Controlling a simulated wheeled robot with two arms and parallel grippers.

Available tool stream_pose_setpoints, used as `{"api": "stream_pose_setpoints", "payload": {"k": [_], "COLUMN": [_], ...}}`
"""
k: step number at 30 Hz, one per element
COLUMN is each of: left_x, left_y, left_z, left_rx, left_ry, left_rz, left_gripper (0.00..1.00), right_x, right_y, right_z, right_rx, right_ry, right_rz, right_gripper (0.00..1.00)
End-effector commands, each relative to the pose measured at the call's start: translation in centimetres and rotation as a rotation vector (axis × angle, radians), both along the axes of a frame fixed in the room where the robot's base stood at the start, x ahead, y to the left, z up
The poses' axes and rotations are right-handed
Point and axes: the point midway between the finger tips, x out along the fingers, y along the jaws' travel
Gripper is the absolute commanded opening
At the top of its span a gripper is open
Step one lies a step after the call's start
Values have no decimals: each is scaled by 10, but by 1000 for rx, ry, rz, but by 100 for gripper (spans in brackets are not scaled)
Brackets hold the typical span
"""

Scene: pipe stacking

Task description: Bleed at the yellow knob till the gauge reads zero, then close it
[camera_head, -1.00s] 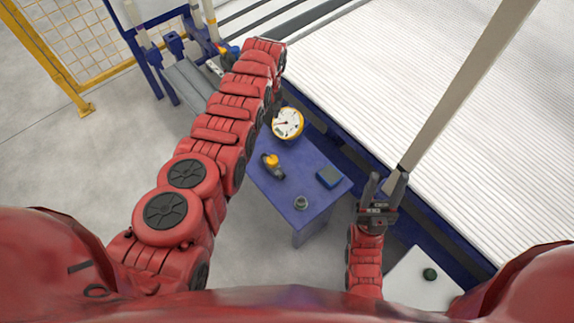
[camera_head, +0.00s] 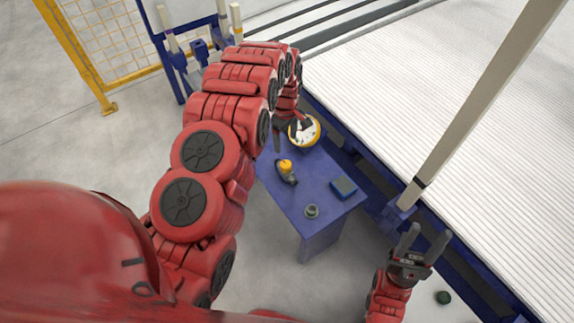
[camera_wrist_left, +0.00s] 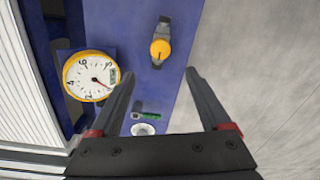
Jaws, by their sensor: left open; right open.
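The yellow knob (camera_head: 286,166) sits on a dark valve body on the blue table. In the left wrist view the knob (camera_wrist_left: 160,49) lies beyond my fingertips, between their lines, with nothing touching it. The round gauge (camera_head: 311,131) has a yellow rim and white face and stands at the table's far end. In the left wrist view the gauge (camera_wrist_left: 89,76) shows a thin pointer, but I cannot read its value surely. My left gripper (camera_head: 288,131) is open and empty, pointing down above the table near the gauge. My right gripper (camera_head: 428,233) is open and empty, right of the table.
The blue table (camera_head: 325,229) also holds a small blue box (camera_head: 343,187) and a round grey fitting (camera_head: 312,211). A large white ribbed bed (camera_head: 400,75) and a tall beige post (camera_head: 485,100) stand right. A yellow mesh fence (camera_head: 105,45) is at left.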

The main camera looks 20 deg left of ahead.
Motion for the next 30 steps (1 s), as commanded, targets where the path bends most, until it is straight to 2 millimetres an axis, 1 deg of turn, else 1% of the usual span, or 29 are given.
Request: {"api": "stream_pose_setpoints", "payload": {"k": [1,6,12,17,18,24,30], "left_x": [-2,-2,-2,-2,-1,-1,0], "left_y": [0,0,1,0,0,1,0], "left_z": [-11,-45,-80,-103,-109,-124,-129], "left_rx": [0,1,2,1,1,1,1], "left_ry": [5,3,1,2,0,3,-1], "left_rz": [0,-2,-2,-3,-2,-1,-2], "left_gripper": [81,81,81,81,81,81,81], "right_x": [0,0,0,0,0,0,0], "right_y": [0,0,0,0,0,0,0], "right_z": [4,6,6,5,2,-5,-6], "right_rx": [0,0,0,0,0,0,0], "right_ry": [-1,-1,-1,-1,-1,-1,-1], "right_rz": [0,0,0,0,0,0,0], "right_gripper": [50,50,50,50,50,50,50]}}
